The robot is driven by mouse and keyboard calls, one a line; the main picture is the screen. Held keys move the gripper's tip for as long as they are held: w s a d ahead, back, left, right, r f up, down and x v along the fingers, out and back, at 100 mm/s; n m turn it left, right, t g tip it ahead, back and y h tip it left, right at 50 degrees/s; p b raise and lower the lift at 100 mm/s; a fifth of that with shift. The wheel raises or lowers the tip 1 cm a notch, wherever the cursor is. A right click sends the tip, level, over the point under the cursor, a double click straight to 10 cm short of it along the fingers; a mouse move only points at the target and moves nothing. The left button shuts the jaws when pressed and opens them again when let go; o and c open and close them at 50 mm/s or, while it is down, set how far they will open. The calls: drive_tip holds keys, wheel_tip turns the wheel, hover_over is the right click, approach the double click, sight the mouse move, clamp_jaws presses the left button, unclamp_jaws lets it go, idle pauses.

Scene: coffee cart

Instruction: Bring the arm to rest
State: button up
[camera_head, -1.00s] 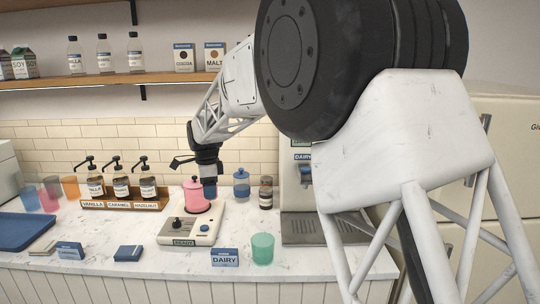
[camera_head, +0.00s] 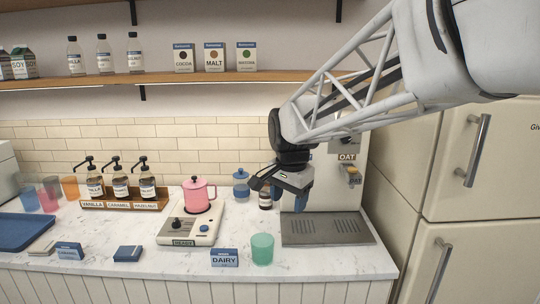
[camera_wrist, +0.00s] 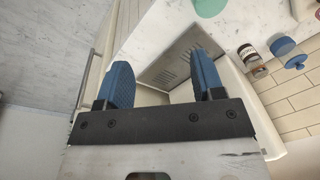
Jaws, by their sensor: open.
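My gripper (camera_head: 287,194) hangs above the counter in front of the dispenser, at the upper left of its drip tray. In the wrist view its two blue fingers (camera_wrist: 163,88) stand wide apart with nothing between them. The arm reaches in from the upper right of the head view. The pink pitcher (camera_head: 196,195) stands upright on the white hot plate (camera_head: 190,228), left of my gripper and apart from it. A brown bottle (camera_head: 265,203) is partly hidden behind my gripper.
The drip tray (camera_head: 328,230) lies under the dispenser. A green cup (camera_head: 262,249) and the dairy sign (camera_head: 224,258) stand near the counter's front edge. A blue jar (camera_head: 241,188) and the syrup pump rack (camera_head: 122,204) stand at the back. The fridge (camera_head: 480,165) is on the right.

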drive_tip(key=s+d+f+n, duration=0.2)
drive_tip(key=s+d, duration=0.2)
drive_tip(key=s, duration=0.5)
drive_tip(key=s+d+f+n, duration=0.2)
drive_tip(key=s+d, duration=0.3)
drive_tip(key=s, duration=0.4)
drive_tip(key=s+d+f+n+t, duration=0.1)
drive_tip(key=s+d+f+n, duration=0.2)
drive_tip(key=s, duration=0.6)
drive_tip(key=shift+s+d+n, duration=0.3)
drive_tip(key=shift+s+d, duration=0.1)
drive_tip(key=shift+d, duration=0.6)
drive_tip(key=shift+h, duration=0.3)
